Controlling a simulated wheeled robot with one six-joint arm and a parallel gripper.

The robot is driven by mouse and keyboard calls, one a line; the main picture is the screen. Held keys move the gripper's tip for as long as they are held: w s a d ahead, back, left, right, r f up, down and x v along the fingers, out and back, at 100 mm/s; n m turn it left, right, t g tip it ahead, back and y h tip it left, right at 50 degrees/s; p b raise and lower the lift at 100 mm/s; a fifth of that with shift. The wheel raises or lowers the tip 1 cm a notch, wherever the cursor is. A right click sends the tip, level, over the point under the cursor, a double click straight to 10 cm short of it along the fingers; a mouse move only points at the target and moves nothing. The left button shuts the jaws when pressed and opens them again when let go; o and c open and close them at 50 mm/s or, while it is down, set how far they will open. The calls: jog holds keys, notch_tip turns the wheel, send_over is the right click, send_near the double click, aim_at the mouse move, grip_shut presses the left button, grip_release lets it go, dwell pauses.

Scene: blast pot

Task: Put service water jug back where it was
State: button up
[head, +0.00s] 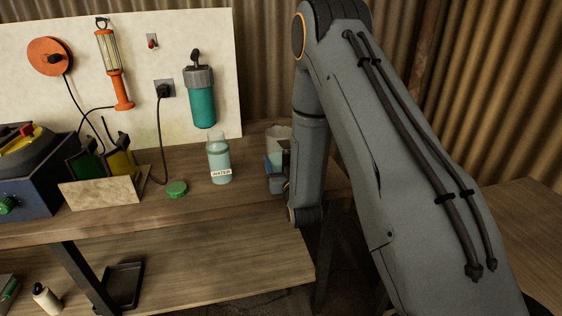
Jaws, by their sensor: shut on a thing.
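A pale, open-topped jug (279,137) shows at the right end of the workbench, partly hidden behind my arm. Its lower part is covered by bluish-grey parts at my gripper. My gripper (277,173) is shut on the jug, low on its side. The fingertips are mostly hidden, and I cannot tell whether the jug touches the bench. A clear bottle labelled WATER (219,163) stands upright and uncapped on the bench to the left of the jug, apart from it.
A green cap (177,188) lies left of the bottle. A card holder (101,191) and a blue machine (31,180) stand farther left. A pale board (140,55) behind carries a lamp, a reel and a teal filter (203,104). The bench (225,200) has free room before the bottle.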

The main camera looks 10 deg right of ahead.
jog(key=shift+f, duration=0.15)
jog(key=o, duration=1.5)
jog(key=shift+c, duration=0.2)
jog(key=shift+s, duration=0.25)
jog(key=s+b, duration=0.1)
jog(key=s, duration=0.4)
jog(key=s+b, duration=0.2)
jog(key=s, duration=0.4)
jog(key=shift+s+r, duration=0.2)
jog(key=shift+s, duration=0.05)
jog(key=shift+s, duration=0.1)
